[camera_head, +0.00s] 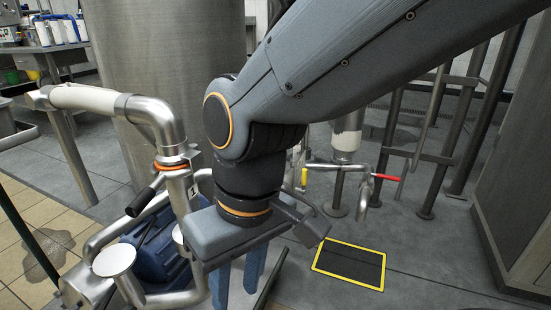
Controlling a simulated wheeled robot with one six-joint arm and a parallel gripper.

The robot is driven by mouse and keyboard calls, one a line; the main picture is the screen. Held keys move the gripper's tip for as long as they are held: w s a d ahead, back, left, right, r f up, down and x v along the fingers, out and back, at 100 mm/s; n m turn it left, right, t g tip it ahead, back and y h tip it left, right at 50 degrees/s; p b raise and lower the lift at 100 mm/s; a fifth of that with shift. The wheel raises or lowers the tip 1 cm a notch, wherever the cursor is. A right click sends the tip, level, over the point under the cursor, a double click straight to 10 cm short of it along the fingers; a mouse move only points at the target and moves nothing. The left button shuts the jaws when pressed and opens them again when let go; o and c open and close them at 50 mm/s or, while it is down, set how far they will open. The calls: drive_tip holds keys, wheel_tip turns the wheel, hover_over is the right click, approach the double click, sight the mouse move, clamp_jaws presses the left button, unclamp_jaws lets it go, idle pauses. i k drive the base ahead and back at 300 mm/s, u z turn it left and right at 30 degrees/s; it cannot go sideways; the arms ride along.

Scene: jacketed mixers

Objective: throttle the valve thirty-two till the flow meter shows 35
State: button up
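My gripper (237,286) hangs fingers-down at the bottom centre, its two blue fingers apart with nothing seen between them. A red-handled valve lever (386,177) sits on a thin pipe to the right, apart from my gripper. A yellow lever (304,178) is just left of it, partly behind my arm. A black-handled lever (143,202) is on the left pipework, near a tag reading "1" (193,191). I see no label thirty-two, so I cannot tell which one is that valve. No flow meter reading can be made out.
A large steel vessel (155,70) stands behind my arm. A blue pump motor (160,245) and steel pipes crowd the left of my gripper. A yellow-edged dark floor plate (350,264) lies at right. Metal frame legs (438,150) and a grey cabinet (515,190) stand further right.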

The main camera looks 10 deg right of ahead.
sight(304, 182)
drive_tip(key=k, duration=0.95)
drive_tip(key=z, duration=2.15)
drive_tip(key=i, duration=1.35)
drive_tip(key=u, duration=2.45)
drive_tip(key=i, duration=0.5)
drive_tip(key=z, duration=0.05)
